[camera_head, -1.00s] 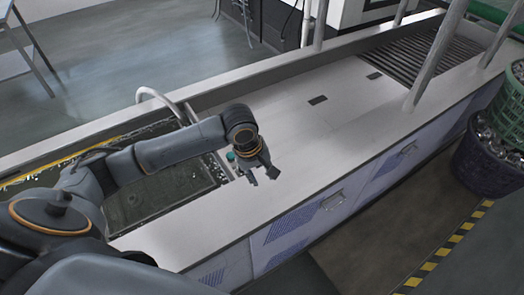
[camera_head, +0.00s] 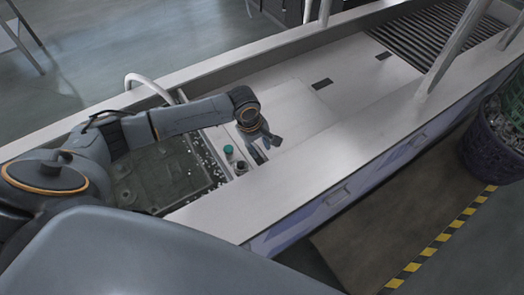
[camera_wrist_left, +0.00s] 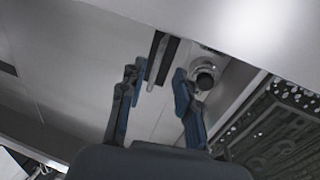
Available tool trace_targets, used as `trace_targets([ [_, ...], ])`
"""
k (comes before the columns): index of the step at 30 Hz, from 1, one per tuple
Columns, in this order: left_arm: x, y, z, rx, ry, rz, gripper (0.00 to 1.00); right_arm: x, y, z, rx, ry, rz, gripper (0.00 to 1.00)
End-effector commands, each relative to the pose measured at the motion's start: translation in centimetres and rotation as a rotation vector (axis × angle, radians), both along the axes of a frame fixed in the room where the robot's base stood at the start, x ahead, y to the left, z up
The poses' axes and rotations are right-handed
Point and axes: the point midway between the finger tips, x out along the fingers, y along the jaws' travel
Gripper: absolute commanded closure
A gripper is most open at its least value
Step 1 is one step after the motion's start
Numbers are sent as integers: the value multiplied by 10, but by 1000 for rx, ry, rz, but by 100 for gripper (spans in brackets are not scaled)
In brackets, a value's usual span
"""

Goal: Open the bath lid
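My left gripper (camera_head: 266,146) is over the white bench top, right of the open dark tank (camera_head: 165,175). In the left wrist view its two blue-padded fingers (camera_wrist_left: 160,72) are apart, with nothing held between them. A dark bar-like slot or handle (camera_wrist_left: 157,58) lies in line with the gap; contact cannot be told. A round metal fitting with a black centre (camera_wrist_left: 204,78) is by the right finger. White flat panels (camera_head: 290,100) with dark slots (camera_head: 321,83) cover the middle; I cannot tell which piece is the bath lid. My right gripper is out of view.
A green-topped control (camera_head: 229,149) stands between the tank and my gripper. A white curved pipe (camera_head: 150,84) arches over the tank's back edge. Slanted posts (camera_head: 455,50) and a roller section (camera_head: 430,30) are at the right. A purple basket (camera_head: 490,145) stands on the floor.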

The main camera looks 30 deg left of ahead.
Motion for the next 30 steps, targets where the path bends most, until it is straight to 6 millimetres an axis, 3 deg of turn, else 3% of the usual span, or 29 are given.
trace_targets([
  [3,3,-3,-21,1,2,0,67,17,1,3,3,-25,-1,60],
  [8,6,-4,-37,0,0,-1,67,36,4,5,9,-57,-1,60],
  [20,7,-5,-44,0,-1,-1,67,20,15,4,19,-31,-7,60],
  [25,7,-5,-44,0,-1,-1,100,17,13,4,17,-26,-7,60],
  [30,7,-5,-44,0,0,-1,100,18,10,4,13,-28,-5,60],
])
